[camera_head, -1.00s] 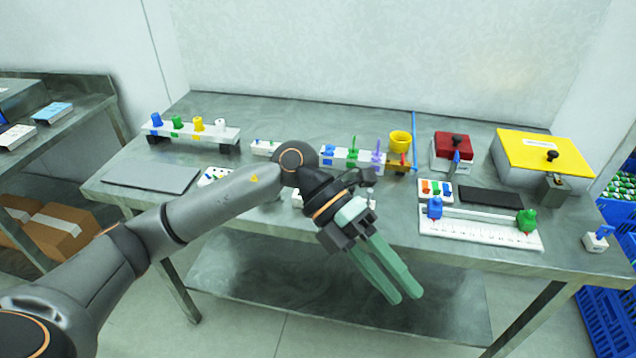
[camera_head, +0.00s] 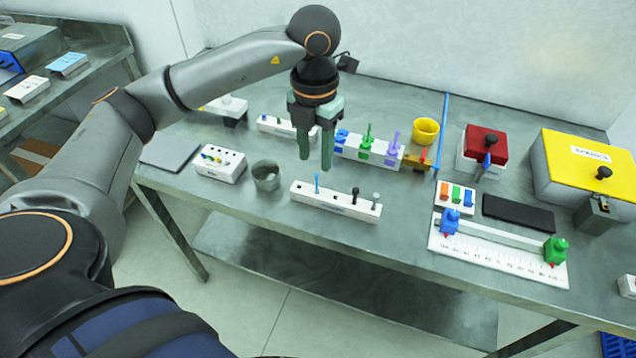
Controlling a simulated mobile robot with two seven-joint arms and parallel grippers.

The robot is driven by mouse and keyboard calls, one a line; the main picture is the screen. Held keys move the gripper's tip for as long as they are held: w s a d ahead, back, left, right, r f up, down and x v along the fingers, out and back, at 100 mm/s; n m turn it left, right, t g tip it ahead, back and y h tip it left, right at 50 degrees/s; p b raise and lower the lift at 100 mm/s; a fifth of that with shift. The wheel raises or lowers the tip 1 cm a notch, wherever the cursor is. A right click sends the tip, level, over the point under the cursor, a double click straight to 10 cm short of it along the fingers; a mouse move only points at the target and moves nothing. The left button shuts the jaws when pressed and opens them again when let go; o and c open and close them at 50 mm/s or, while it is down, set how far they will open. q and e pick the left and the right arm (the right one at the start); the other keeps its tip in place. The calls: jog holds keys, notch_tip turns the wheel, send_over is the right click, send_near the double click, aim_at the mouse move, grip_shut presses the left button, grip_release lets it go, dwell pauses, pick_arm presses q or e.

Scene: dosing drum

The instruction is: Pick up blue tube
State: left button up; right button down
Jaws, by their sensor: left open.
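My left gripper (camera_head: 316,162) hangs over the table with its two green fingers pointing down, apart and empty. Just below its tips, a thin blue stick (camera_head: 317,182) stands upright in a white block (camera_head: 335,202) near the table's front. A long thin blue tube-like rod (camera_head: 442,135) lies to the right, beside the yellow cup (camera_head: 426,131). A small blue piece (camera_head: 341,137) sits in a white rack (camera_head: 370,151) to the right of the gripper. I cannot tell which is the blue tube. My right gripper is out of view.
A grey cup (camera_head: 266,177) and a white block with coloured pegs (camera_head: 220,165) stand left of the front block. A ruler with sliders (camera_head: 495,257), a red-lidded box (camera_head: 482,147) and a yellow-lidded box (camera_head: 588,165) fill the right side.

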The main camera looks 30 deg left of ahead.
aim_at(317, 174)
pick_arm(q)
jog(key=shift+s+d+f, duration=0.1)
jog(key=shift+d+f, duration=0.05)
jog(key=shift+f, duration=1.6)
jog(key=shift+s+d+f, duration=0.1)
jog(key=shift+d+f, duration=0.05)
jog(key=shift+f, duration=1.6)
grip_shut()
